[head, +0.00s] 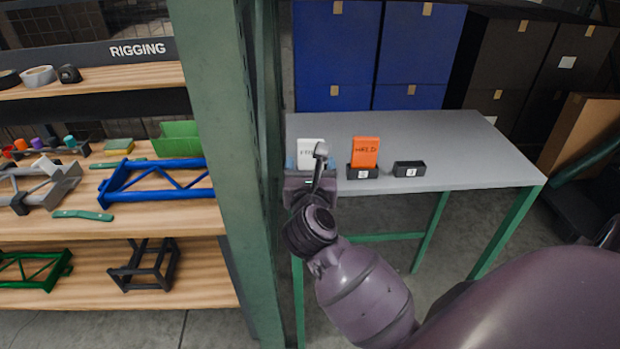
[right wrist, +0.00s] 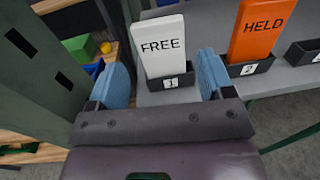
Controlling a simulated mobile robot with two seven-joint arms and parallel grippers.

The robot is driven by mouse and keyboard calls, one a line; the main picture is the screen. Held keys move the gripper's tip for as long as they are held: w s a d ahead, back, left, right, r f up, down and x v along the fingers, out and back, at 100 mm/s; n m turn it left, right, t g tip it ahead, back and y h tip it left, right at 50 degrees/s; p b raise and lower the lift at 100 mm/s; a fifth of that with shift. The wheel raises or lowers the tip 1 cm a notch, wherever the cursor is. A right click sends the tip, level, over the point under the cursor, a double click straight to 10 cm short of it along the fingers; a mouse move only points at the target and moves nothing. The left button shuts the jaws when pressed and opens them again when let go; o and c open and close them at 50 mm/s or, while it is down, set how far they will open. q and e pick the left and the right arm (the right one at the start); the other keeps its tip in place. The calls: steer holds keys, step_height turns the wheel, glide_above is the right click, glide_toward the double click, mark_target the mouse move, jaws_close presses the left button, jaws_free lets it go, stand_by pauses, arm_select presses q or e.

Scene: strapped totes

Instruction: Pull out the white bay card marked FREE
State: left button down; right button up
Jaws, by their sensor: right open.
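The white bay card marked FREE (right wrist: 163,46) stands upright in a black holder (right wrist: 168,86) labelled 1. In the head view the white card (head: 311,151) is at the left of the grey table's front edge, partly hidden by my right arm. My right gripper (right wrist: 165,80) is open, with its blue fingers on either side of the card and apart from it. In the head view the right gripper (head: 312,168) is mostly hidden behind its own wrist. My left gripper is not in view.
An orange card marked HELD (head: 365,152) stands in the second holder (head: 362,172); the third holder (head: 409,169) is empty. A green post (head: 222,150) stands close left of my right gripper. The grey table (head: 440,140) is clear behind the holders.

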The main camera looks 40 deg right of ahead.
mark_target(311, 140)
steer(key=p+x, duration=0.1)
steer(key=x, duration=0.4)
steer(key=shift+w+d, duration=0.3)
steer(key=shift+w, duration=0.15)
steer(key=c, duration=0.8)
steer(key=shift+r+p, duration=0.4)
steer(key=shift+c, duration=0.2)
steer(key=shift+r+p, duration=0.4)
steer(key=shift+r, duration=0.25)
steer(key=shift+r+p, duration=0.3)
steer(key=shift+p, duration=0.2)
